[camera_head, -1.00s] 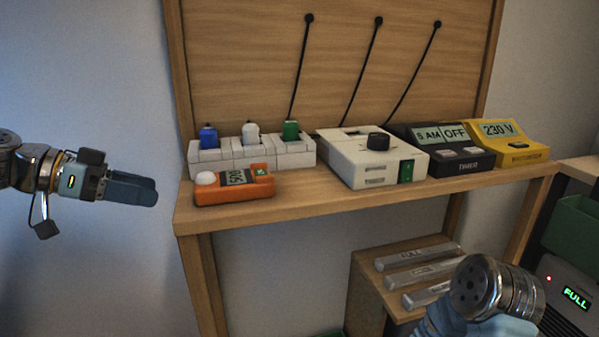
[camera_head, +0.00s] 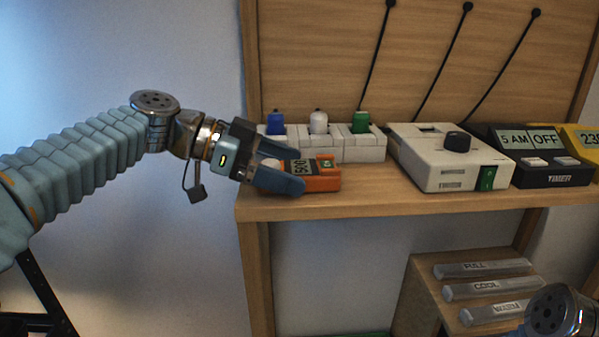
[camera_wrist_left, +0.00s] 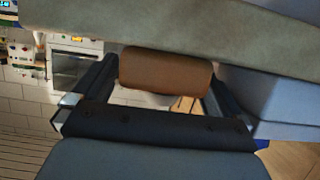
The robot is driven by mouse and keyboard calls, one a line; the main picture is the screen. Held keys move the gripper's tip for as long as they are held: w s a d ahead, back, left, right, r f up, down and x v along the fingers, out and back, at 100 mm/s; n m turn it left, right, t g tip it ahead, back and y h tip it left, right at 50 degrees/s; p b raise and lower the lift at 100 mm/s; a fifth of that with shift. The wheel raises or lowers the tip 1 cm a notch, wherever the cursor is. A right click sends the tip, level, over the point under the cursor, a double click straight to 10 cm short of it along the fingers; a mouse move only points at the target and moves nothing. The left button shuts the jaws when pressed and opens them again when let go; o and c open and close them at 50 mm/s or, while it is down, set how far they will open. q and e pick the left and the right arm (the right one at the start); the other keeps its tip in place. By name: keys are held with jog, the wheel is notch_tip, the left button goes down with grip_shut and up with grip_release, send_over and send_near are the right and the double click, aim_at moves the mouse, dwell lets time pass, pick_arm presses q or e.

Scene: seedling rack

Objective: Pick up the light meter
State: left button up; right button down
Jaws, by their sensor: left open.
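The light meter (camera_head: 323,184) is orange with a grey display and a green patch, and lies near the left end of the wooden shelf (camera_head: 400,203). My left gripper (camera_head: 288,172) reaches in from the left at the meter's left part, with its near finger in front of it. The finger hides some of the orange body and part of the white dome. The left jaws are open. In the left wrist view, an orange-brown block (camera_wrist_left: 165,72), seemingly the meter, shows between the dark gripper parts. Whether the fingers touch it, I cannot tell. My right gripper is out of view.
Directly behind the meter stands a white socket strip (camera_head: 335,145) with blue, white and green plugs. To the right are a white box with a black knob (camera_head: 435,165), a black timer (camera_head: 550,178) and part of a yellow device (camera_head: 585,140). Labelled tubes lie below.

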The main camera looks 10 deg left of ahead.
pick_arm(q)
jog(key=shift+x, duration=0.85)
jog(key=shift+r, duration=0.1)
jog(key=c, duration=1.1)
jog(key=shift+c, duration=0.6)
jog(key=shift+r, duration=0.15)
